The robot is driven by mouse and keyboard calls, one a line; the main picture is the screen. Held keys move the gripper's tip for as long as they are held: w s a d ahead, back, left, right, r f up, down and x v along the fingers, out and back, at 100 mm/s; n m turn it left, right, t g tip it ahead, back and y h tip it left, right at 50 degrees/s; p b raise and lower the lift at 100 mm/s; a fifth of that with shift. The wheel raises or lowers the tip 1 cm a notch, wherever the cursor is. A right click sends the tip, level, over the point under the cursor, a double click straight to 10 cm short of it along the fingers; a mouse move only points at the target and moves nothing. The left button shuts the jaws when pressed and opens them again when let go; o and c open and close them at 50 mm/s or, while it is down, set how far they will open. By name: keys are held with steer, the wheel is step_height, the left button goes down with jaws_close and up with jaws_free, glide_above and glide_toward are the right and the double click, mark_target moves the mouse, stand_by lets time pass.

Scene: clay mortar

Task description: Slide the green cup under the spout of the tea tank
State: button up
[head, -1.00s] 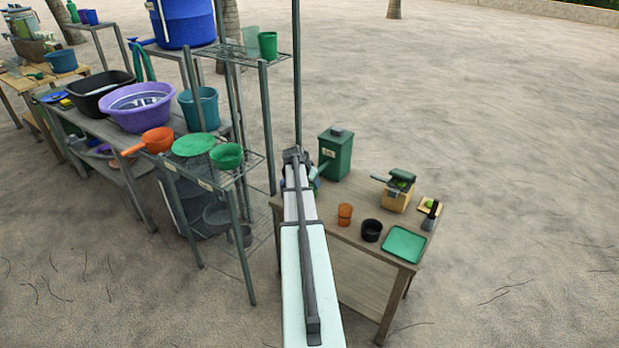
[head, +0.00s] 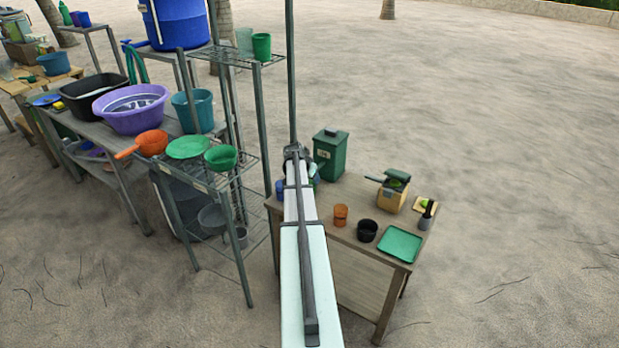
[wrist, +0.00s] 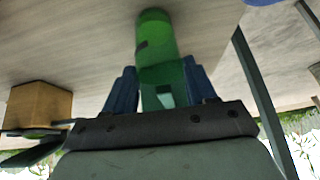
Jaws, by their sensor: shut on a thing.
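The tea tank (head: 330,152) is a dark green box with a lid and a pale label, standing at the table's far left corner in the head view. My gripper (wrist: 160,72) has blue fingers, seen closed around the green cup (wrist: 155,35) in the wrist view, which looks upside down. The cup is over the table top. A darker green body with a white label, apparently the tank, shows behind it between the fingers. In the head view my arm hides most of the gripper and the cup. The spout cannot be made out clearly.
A wire rack (head: 240,190) stands close on the left.

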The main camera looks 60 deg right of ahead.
steer(key=shift+f, duration=0.15)
steer(key=o, duration=1.4)
steer(key=shift+r, duration=4.05)
step_height(320, 180, up, 5)
